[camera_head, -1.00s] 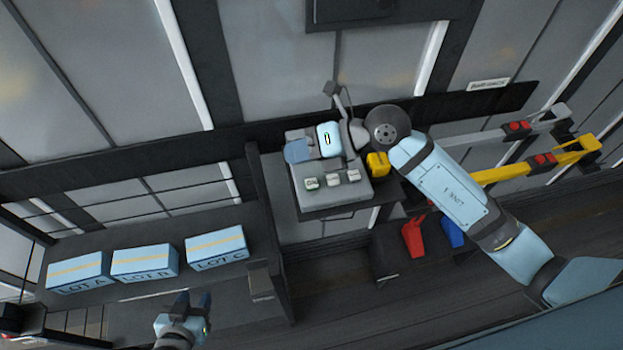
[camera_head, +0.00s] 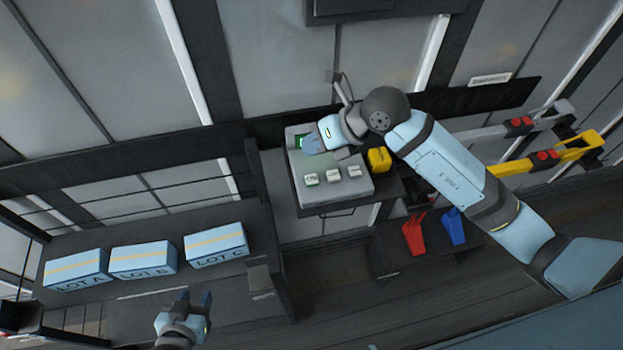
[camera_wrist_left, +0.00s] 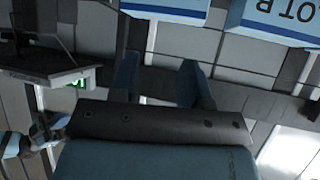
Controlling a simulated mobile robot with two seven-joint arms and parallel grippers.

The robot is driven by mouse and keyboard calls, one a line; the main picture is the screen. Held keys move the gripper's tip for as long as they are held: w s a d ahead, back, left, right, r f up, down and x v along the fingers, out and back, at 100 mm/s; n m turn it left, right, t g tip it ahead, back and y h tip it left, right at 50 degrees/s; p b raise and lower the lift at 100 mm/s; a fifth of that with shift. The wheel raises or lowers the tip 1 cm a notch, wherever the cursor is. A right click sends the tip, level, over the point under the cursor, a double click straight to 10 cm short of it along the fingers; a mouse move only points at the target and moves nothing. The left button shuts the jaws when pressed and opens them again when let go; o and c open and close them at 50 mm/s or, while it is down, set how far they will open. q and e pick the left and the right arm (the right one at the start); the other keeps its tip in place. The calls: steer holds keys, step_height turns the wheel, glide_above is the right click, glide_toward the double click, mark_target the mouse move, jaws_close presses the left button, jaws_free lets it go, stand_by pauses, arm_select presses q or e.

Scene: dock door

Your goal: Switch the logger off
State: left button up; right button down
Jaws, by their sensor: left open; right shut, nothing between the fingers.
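The logger (camera_head: 335,189) is a grey box on a dark shelf, with a small green lit display (camera_head: 299,142) at its upper left and a row of three pale buttons (camera_head: 333,175) along its front. The button labels are too small to read surely. My right gripper (camera_head: 309,145) is shut and empty over the upper part of the logger, partly hiding the display; I cannot tell whether it touches. My left gripper (camera_head: 195,299) is open and empty at the lower left, away from the logger. Its spread fingers also show in the left wrist view (camera_wrist_left: 160,82), with the green display (camera_wrist_left: 78,83) beyond.
Blue boxes LOT A (camera_head: 77,270), LOT B (camera_head: 143,260) and LOT C (camera_head: 216,246) stand on a dark bench at left. A yellow block (camera_head: 379,159) sits right of the logger. Red (camera_head: 414,234) and blue (camera_head: 453,226) objects sit below. Yellow and grey rails reach right.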

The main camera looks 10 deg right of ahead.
steer(key=b, duration=0.3)
glide_above(313, 177)
step_height(313, 177, down, 6)
steer(key=shift+r, duration=0.25)
steer(key=shift+f+b, duration=0.55)
steer(key=shift+f, duration=0.2)
stand_by(0.4)
stand_by(0.5)
steer(key=shift+f, duration=0.4)
